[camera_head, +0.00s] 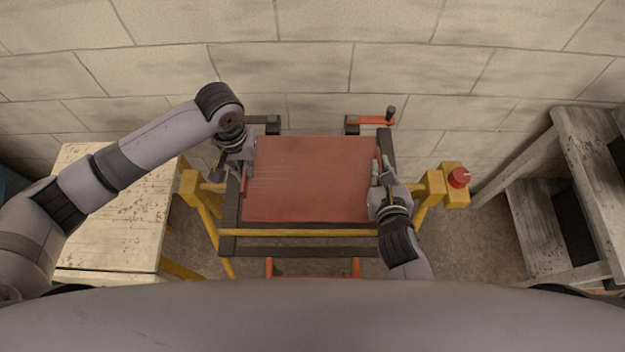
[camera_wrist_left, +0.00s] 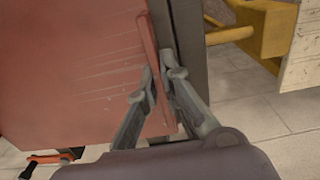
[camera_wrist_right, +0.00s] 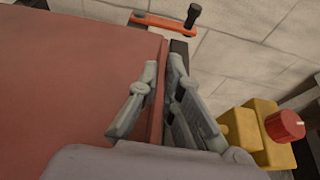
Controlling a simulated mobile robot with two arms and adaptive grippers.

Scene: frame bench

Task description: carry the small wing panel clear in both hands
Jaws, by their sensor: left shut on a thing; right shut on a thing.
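The small wing panel (camera_head: 310,180) is a flat reddish rectangle lying within a dark frame (camera_head: 231,205) on a yellow stand. My left gripper (camera_head: 246,160) is shut on the panel's left edge; in the left wrist view its two fingers (camera_wrist_left: 160,82) pinch a raised red flange (camera_wrist_left: 150,50), with scratches on the panel (camera_wrist_left: 80,80) beside it. My right gripper (camera_head: 381,175) is shut on the panel's right edge; in the right wrist view its fingers (camera_wrist_right: 162,85) sit either side of the red rim (camera_wrist_right: 160,100). I cannot tell whether the panel is lifted off the frame.
Orange-red clamp arms with a dark handle (camera_head: 390,114) stand at the frame's back right. A red knob (camera_head: 459,177) sits on a yellow block at the right. A worn pale table (camera_head: 110,210) is at left, wooden steps (camera_head: 545,240) at right. A block wall (camera_head: 310,70) stands behind.

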